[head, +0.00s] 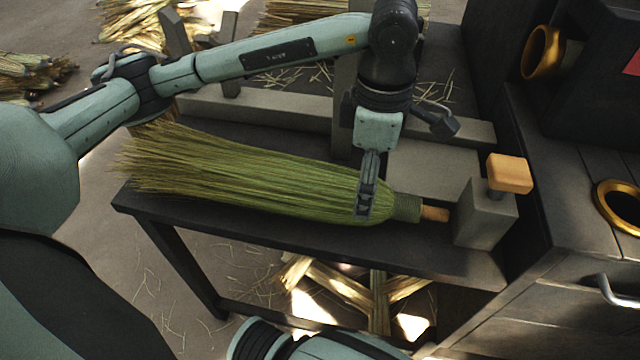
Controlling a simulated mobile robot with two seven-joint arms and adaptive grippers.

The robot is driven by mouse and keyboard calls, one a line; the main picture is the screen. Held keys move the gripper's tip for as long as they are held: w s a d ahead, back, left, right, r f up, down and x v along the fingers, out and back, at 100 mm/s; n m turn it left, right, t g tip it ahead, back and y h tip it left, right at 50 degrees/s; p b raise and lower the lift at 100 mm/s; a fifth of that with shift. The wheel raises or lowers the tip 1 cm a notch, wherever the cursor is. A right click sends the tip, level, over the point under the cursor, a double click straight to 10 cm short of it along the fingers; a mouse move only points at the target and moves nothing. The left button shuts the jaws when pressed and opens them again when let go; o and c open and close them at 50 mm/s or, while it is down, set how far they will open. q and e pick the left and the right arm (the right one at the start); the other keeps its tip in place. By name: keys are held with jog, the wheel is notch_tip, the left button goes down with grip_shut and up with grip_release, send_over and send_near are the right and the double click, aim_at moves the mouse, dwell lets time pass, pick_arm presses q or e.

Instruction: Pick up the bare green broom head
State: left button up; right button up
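The green broom head (255,180) lies on its side along the dark bench, bristles fanned to the left. Its narrow bound neck (407,208) points right and ends in a short wooden stub close to a grey block. My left gripper (366,198) points down from above at the thick end of the broom head, just left of the neck. One finger shows against the near side of the bristles; the far side is hidden, so I cannot tell whether it is shut on them. My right gripper is out of view; only part of an arm shows at the bottom edge.
The grey block (484,216) with an orange wooden knob (509,174) stands at the bench's right end. A dark cabinet with brass rings (620,206) is to the right. Straw bundles (130,22) lie behind and below the bench (300,236).

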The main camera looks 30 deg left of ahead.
pick_arm(q)
notch_tip(320, 180, down, 4)
jog(key=shift+d, duration=0.1)
jog(key=shift+f, duration=0.4)
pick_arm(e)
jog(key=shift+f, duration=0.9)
pick_arm(q)
jog(key=c, duration=1.5)
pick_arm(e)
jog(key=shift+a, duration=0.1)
pick_arm(q)
jog(key=shift+w+r+p, duration=0.1)
jog(key=shift+r+p, duration=0.05)
jog(key=shift+p, duration=0.15)
jog(key=shift+c, duration=0.2)
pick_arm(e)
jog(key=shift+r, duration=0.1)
